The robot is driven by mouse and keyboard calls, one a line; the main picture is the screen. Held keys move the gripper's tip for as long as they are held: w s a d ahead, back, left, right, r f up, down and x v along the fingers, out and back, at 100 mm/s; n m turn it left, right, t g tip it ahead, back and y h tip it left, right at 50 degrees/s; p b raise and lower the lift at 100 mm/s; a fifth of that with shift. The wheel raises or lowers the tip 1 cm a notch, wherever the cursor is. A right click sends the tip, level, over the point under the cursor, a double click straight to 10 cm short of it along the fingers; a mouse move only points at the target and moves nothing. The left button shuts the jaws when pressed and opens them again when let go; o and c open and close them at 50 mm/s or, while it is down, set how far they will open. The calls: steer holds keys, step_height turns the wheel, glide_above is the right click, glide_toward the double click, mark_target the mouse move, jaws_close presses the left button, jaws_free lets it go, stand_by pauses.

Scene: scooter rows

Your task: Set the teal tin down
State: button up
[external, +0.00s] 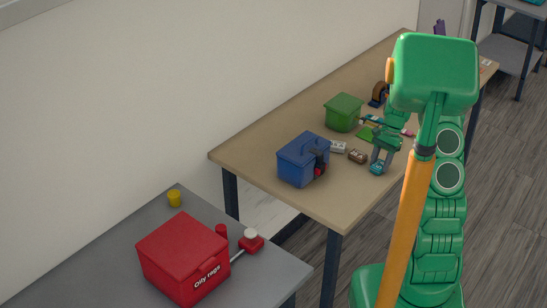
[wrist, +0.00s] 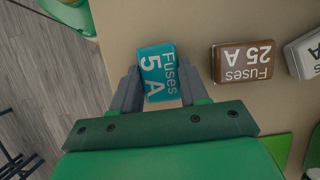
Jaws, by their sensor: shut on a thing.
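The teal tin (wrist: 158,72), marked "Fuses 5 A", is between the two grey fingers of my gripper (wrist: 158,90) in the wrist view. My gripper is shut on it. In the external view the teal tin (external: 377,168) shows at the lower end of my gripper (external: 382,160), at the right front part of the wooden table (external: 320,203). I cannot tell whether the tin touches the table top.
A brown tin (wrist: 242,62), "Fuses 25 A", and a pale tin (wrist: 305,52) lie to the right in the wrist view. A blue box (external: 303,160) and a green box (external: 343,113) stand on the table. The table's edge is close left of the teal tin in the wrist view.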

mark_target(375, 165)
step_height(375, 165, up, 3)
steer(key=shift+r, duration=0.15)
steer(key=s+r, duration=0.9)
steer(key=s, duration=0.5)
steer(key=shift+r, duration=0.3)
steer(key=shift+w, duration=0.1)
